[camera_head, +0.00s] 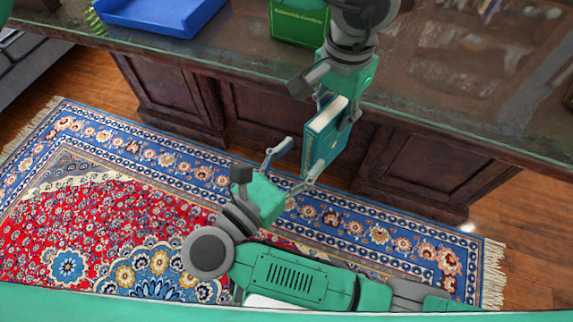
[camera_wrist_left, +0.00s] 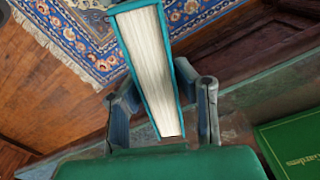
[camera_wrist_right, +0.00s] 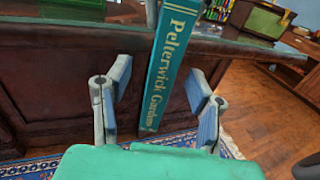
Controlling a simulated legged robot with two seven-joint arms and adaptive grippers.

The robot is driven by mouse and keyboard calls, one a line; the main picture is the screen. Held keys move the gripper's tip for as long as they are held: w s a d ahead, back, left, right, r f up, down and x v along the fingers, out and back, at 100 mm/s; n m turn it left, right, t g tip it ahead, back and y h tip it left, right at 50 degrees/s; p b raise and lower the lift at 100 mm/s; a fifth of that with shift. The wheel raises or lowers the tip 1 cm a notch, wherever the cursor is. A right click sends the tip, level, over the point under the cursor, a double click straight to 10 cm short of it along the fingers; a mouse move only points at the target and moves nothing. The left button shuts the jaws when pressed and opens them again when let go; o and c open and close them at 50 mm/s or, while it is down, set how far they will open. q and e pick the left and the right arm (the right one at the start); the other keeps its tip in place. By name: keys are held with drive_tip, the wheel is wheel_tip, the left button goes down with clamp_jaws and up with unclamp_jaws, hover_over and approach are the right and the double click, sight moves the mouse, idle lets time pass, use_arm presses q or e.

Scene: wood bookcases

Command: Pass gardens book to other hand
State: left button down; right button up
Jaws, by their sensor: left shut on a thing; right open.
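The gardens book is teal with cream pages; it hangs below my left gripper in the head view (camera_head: 321,146). My left gripper (camera_head: 335,104) is shut on its upper part. In the left wrist view the page block (camera_wrist_left: 150,65) shows between the two fingers. My right gripper (camera_head: 302,156) is open, below and left of the book. In the right wrist view the book's spine (camera_wrist_right: 168,70) reads "Pelterwick Gardens" and stands nearly upright, slightly tilted, between the spread fingers (camera_wrist_right: 160,85).
A dark wood desk (camera_head: 180,55) with a glass-like top stands behind the book. A green book (camera_head: 300,22) and a blue tray (camera_head: 160,14) are on it. A patterned rug (camera_head: 90,215) covers the floor in front.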

sight(329, 138)
use_arm(q)
drive_tip(key=shift+d, duration=0.1)
use_arm(e)
drive_tip(key=x, duration=0.8)
drive_tip(key=shift+w+d, duration=0.1)
drive_tip(key=shift+w, duration=0.05)
clamp_jaws()
use_arm(q)
drive_tip(key=c, duration=1.2)
unclamp_jaws()
